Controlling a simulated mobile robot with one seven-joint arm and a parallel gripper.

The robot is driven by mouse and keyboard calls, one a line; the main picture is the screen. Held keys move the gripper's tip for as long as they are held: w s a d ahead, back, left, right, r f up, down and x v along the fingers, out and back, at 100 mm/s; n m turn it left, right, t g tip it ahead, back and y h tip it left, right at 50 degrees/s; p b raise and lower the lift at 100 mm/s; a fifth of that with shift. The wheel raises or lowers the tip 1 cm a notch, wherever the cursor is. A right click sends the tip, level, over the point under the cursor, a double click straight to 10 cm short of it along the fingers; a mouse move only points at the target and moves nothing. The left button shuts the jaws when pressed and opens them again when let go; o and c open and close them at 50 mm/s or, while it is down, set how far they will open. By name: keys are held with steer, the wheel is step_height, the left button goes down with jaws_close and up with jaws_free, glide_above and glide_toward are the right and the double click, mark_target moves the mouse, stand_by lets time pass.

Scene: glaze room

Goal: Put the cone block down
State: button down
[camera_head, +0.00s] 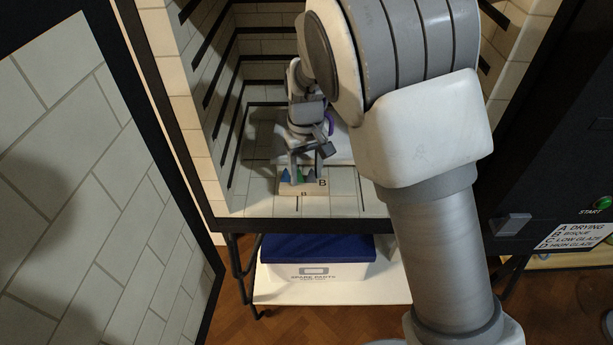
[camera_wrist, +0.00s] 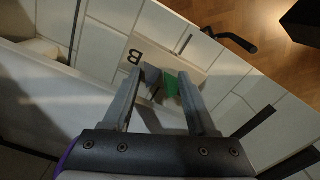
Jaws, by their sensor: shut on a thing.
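The cone block is a pale block (camera_head: 288,189) marked B, with small blue, green and grey cones standing on it. It is inside the open brick-lined kiln (camera_head: 342,206), close to the floor near the front edge. My gripper (camera_head: 303,174) points down from above and is shut on it. In the wrist view, my gripper (camera_wrist: 158,98) has its two fingers either side of the cones, with the block's marked face (camera_wrist: 138,57) beyond them. I cannot tell whether the block's underside touches the kiln floor.
A pale slab (camera_head: 342,150) lies behind the gripper in the kiln. Dark grooves line the brick walls. The kiln door (camera_head: 60,180) stands open at left. A blue-lidded spare parts box (camera_head: 318,272) sits below. A dark control panel with a green start button (camera_head: 602,202) is at right.

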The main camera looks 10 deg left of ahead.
mark_target(306, 181)
steer(key=shift+f, duration=0.7)
steer(key=shift+f, duration=0.15)
steer(key=shift+c, duration=0.9)
jaws_free()
step_height(306, 181, up, 8)
steer(key=shift+f+p, duration=0.1)
steer(key=shift+p, duration=0.65)
